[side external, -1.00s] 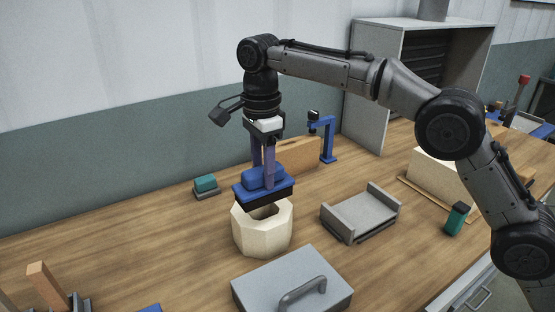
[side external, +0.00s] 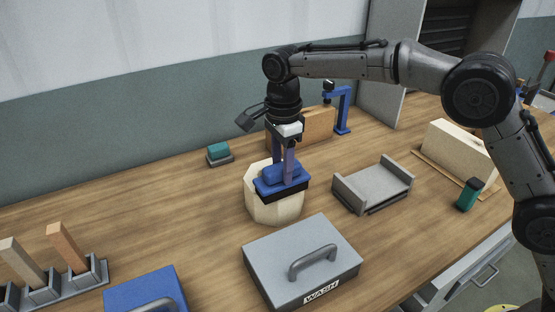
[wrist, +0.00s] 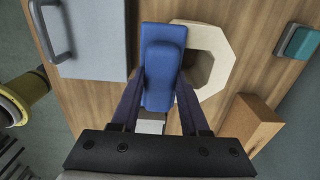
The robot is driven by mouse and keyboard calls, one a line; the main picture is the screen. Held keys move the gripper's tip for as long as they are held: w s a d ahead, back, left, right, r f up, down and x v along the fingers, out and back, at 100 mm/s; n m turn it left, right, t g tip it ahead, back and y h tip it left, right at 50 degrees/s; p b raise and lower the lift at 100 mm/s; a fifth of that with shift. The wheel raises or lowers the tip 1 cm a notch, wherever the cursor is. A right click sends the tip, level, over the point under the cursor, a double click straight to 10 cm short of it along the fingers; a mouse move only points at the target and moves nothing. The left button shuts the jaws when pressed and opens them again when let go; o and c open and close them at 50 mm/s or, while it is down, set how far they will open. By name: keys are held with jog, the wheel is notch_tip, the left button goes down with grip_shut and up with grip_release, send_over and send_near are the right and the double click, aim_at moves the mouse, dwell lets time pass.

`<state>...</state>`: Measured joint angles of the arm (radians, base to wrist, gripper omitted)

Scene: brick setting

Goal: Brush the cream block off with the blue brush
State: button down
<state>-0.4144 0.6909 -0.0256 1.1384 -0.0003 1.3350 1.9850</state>
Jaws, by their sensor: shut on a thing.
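My gripper (side external: 284,166) is shut on the blue brush (side external: 280,180), which has dark bristles facing down. The eight-sided cream block (side external: 272,209) stands on the bench under and behind the brush. The brush sits low at the block's top, toward its front right, and hides much of the top and its opening. I cannot tell whether the bristles touch it. In the wrist view the brush (wrist: 163,70) lies between my fingers and overlaps the left side of the cream block (wrist: 225,58), whose hollow shows partly.
A grey lidded box marked WASH (side external: 285,260) stands in front, with a blue box (side external: 135,290) to its left. A grey tray (side external: 370,188) and green object (side external: 469,194) are right. A teal-topped block (side external: 218,151) and wooden block (side external: 308,128) are behind.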

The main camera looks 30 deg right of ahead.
jog(key=shift+d, duration=1.45)
jog(key=a, duration=0.4)
jog(key=shift+r, duration=4.05)
